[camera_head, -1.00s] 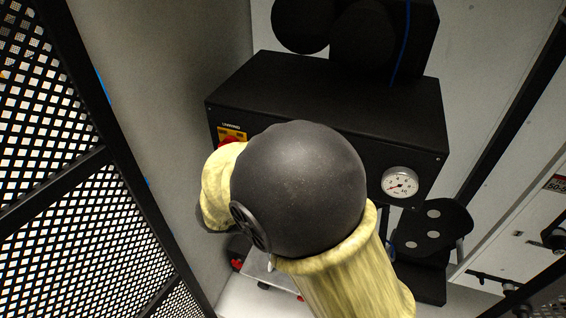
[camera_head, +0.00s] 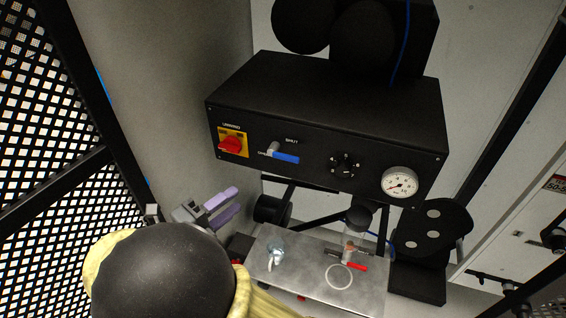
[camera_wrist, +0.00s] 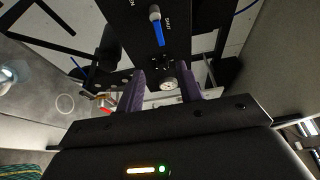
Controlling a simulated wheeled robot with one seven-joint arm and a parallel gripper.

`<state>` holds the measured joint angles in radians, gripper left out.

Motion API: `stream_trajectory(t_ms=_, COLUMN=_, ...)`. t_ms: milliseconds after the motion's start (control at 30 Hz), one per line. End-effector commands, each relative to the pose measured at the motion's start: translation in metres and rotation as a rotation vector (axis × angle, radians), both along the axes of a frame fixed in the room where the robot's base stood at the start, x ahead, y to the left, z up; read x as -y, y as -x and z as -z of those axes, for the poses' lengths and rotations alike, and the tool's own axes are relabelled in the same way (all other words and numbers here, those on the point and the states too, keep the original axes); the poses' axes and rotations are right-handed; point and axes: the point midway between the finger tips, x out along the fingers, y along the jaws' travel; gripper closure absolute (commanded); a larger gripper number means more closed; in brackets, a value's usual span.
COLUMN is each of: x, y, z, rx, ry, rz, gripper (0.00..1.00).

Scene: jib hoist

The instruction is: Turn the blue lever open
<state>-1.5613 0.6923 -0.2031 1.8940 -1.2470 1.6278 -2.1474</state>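The blue lever (camera_head: 285,158) is on the front of a black control box. Its handle points right and slightly down from a grey pivot, with "SHUT" printed above it and a partly hidden "OPEN" label to the left. In the wrist view the lever (camera_wrist: 158,32) shows near the top, beyond the fingertips. My gripper (camera_head: 236,199) has two purple fingers, spread apart with nothing between them. It is below and left of the lever, not touching it. The wrist view shows the same gap between the fingers (camera_wrist: 162,75).
The black box (camera_head: 330,110) also carries a red switch (camera_head: 230,144) on yellow, a black knob (camera_head: 345,165) and a pressure gauge (camera_head: 400,182). Below is a metal shelf (camera_head: 310,290) with small fittings. A mesh panel (camera_head: 40,110) and grey wall stand at left.

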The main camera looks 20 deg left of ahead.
Motion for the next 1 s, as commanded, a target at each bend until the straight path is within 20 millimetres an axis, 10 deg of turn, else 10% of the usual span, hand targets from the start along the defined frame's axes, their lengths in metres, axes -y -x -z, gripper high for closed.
stream_trajectory(t_ms=1000, x=0.074, y=-0.143, z=-0.001, rx=0.0, ry=-0.001, rz=0.002, gripper=0.64)
